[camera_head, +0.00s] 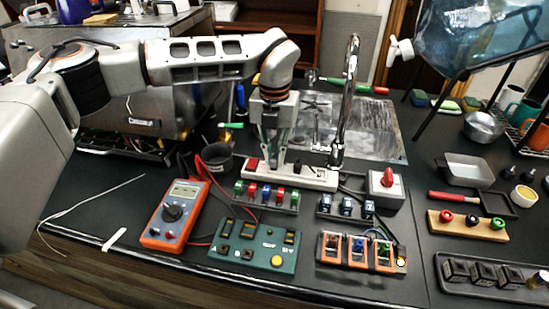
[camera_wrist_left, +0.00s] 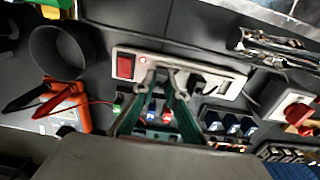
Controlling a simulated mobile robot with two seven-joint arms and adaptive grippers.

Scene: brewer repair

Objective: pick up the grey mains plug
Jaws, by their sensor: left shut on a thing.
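My left gripper (camera_head: 272,146) points down over the white power strip (camera_head: 318,180), on the part beside its red switch (camera_head: 252,165). In the left wrist view its two green-grey fingers (camera_wrist_left: 167,70) reach the strip (camera_wrist_left: 222,83) with a small gap between their tips. They are shut on the grey mains plug, which is mostly hidden between the fingers at the strip. I cannot tell whether the plug is fully seated or slightly raised. My right gripper is in neither view.
A chrome tap (camera_head: 347,105) and sink (camera_head: 378,130) stand just behind the strip. A black cup (camera_head: 217,160), an orange multimeter (camera_head: 175,213), a green board (camera_head: 254,247) and a grey box with a red knob (camera_head: 386,187) surround it. The black bench left of the multimeter is mostly clear.

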